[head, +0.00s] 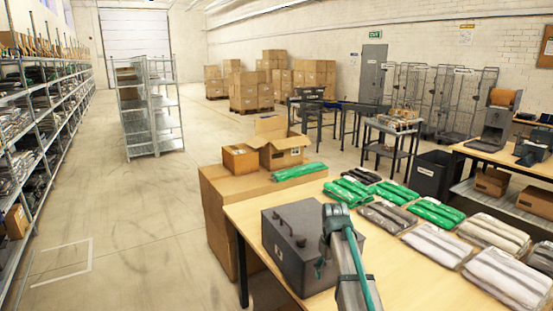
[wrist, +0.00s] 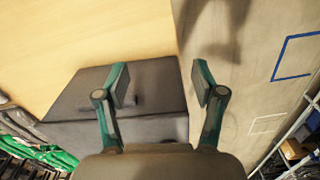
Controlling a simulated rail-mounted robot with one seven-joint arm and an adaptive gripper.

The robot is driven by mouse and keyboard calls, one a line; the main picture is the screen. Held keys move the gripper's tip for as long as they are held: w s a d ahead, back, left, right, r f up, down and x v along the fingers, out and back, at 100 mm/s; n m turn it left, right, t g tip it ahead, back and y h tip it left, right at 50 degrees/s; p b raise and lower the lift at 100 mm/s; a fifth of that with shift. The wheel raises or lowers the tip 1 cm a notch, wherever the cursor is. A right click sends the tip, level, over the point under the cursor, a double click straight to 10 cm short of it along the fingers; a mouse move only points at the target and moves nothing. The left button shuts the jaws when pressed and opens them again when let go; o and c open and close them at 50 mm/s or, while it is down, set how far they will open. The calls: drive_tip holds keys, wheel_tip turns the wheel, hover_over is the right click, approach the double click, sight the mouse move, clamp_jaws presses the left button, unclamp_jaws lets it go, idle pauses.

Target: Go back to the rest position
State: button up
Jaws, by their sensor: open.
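My gripper (wrist: 160,84) is open in the wrist view, with its two teal fingers apart and nothing between the pads. It is above the dark grey case (wrist: 72,98) and the table edge. In the head view my arm reaches in from the bottom, in front of the right side of the same case (head: 287,250). The arm hides part of the case and of the tabletop, and the fingertips are hard to make out there. The case stands closed on the wooden table (head: 395,268), its handle on top.
Green (head: 436,212), grey (head: 388,215) and white (head: 506,277) packed garments lie along the table's right side. A green pack (head: 299,172) and cardboard boxes (head: 280,150) stand behind the case. Shelving (head: 45,120) lines the left. The floor (head: 135,220) left of the table is clear.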

drive_tip(key=s+f+m, duration=0.2)
drive_tip(key=s+f, duration=0.9)
drive_tip(key=f, duration=0.4)
drive_tip(key=s+f+g, duration=0.2)
drive_tip(key=s+f, duration=0.7)
drive_tip(key=s, duration=0.5)
drive_tip(key=s+f+m+g, duration=0.1)
drive_tip(key=s+f+g, duration=0.1)
drive_tip(key=s+f, duration=0.8)
drive_tip(key=s+f+m+g, duration=0.1)
drive_tip(key=s+f+g, duration=0.1)
drive_tip(key=s+f, duration=0.8)
drive_tip(key=s, duration=0.7)
drive_tip(key=shift+s+a+g+b, duration=0.2)
drive_tip(key=shift+s+g+b, duration=0.15)
drive_tip(key=shift+s+g, duration=0.05)
drive_tip(key=shift+w+f, duration=0.1)
